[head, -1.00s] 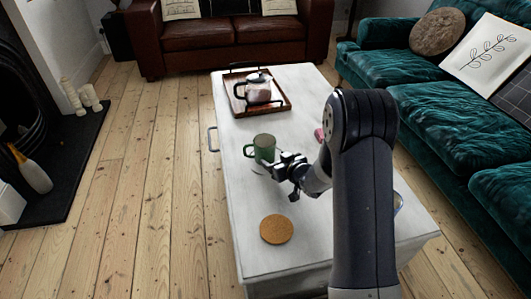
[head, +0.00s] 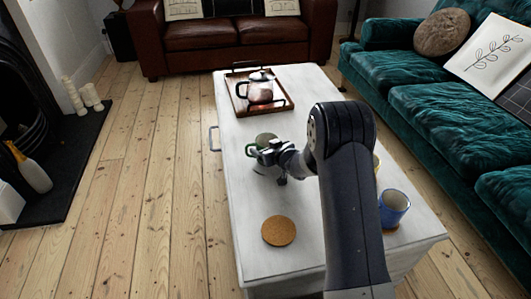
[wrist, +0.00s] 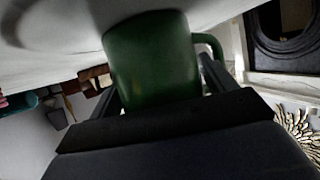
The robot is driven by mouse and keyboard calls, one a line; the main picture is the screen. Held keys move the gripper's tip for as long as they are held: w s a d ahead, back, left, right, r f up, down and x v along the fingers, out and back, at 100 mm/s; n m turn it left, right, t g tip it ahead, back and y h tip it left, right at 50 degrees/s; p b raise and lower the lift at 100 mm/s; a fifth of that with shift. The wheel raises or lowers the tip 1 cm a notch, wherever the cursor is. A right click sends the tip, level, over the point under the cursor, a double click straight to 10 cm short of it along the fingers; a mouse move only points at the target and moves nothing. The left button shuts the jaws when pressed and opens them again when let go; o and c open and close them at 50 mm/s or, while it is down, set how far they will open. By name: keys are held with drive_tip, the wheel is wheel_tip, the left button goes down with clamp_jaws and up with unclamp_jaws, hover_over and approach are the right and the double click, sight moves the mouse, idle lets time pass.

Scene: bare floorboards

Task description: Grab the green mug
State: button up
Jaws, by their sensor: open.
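The green mug (head: 264,138) stands on the white coffee table (head: 245,190). In the head view my gripper partly covers it, and only its rim and left side with the handle show. In the wrist view the mug (wrist: 152,58) is large and close, with its handle at the right. My gripper (head: 266,154) is open at the near side of the mug. In the wrist view the fingers (wrist: 160,90) show on either side of the mug's body. I cannot tell whether they touch it.
A wooden tray (head: 240,104) with a glass teapot (head: 260,88) sits farther back on the table. A cork coaster (head: 278,230) lies nearer. A blue mug (head: 394,205) stands at the right, and a yellowish thing (head: 376,162) is partly hidden by my arm. A teal sofa (head: 440,110) flanks the table.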

drive_tip(key=shift+c, duration=0.3)
drive_tip(key=c, duration=0.9)
